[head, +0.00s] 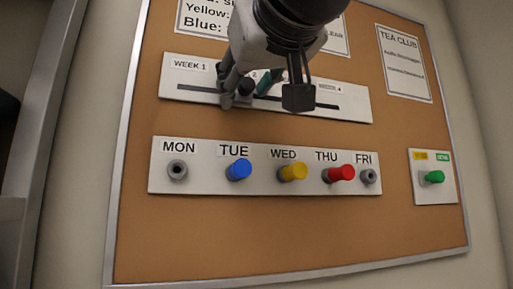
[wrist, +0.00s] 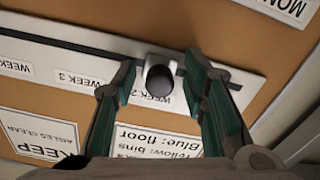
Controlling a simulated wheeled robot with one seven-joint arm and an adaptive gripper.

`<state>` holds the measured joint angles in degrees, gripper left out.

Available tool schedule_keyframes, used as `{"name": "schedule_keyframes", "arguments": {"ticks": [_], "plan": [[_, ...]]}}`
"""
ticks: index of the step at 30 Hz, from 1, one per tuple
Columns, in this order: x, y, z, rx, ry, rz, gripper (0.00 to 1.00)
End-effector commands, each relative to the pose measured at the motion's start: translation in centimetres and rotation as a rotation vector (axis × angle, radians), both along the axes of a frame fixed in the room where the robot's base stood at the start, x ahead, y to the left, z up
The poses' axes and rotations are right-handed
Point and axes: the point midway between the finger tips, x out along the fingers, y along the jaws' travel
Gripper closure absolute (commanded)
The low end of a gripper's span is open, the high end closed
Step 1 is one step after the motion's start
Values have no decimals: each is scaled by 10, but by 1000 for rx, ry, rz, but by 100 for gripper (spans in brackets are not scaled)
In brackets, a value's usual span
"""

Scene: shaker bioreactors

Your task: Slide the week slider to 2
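Below is a panel (head: 160,188) of day pegs with blue (head: 239,170), yellow (head: 293,172) and red (head: 341,173) caps. A small panel with a green knob (head: 434,177) is at right. Paper notices hang above. The cork beneath the day panel is clear.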

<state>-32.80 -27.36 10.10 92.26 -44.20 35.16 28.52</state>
Motion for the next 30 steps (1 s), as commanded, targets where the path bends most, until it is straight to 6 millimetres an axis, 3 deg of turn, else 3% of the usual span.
{"name": "schedule_keyframes", "arguments": {"ticks": [18,30], "plan": [[-100,-33,1,2,-2,1,61],[-111,-36,0,-1,0,0,61]]}}
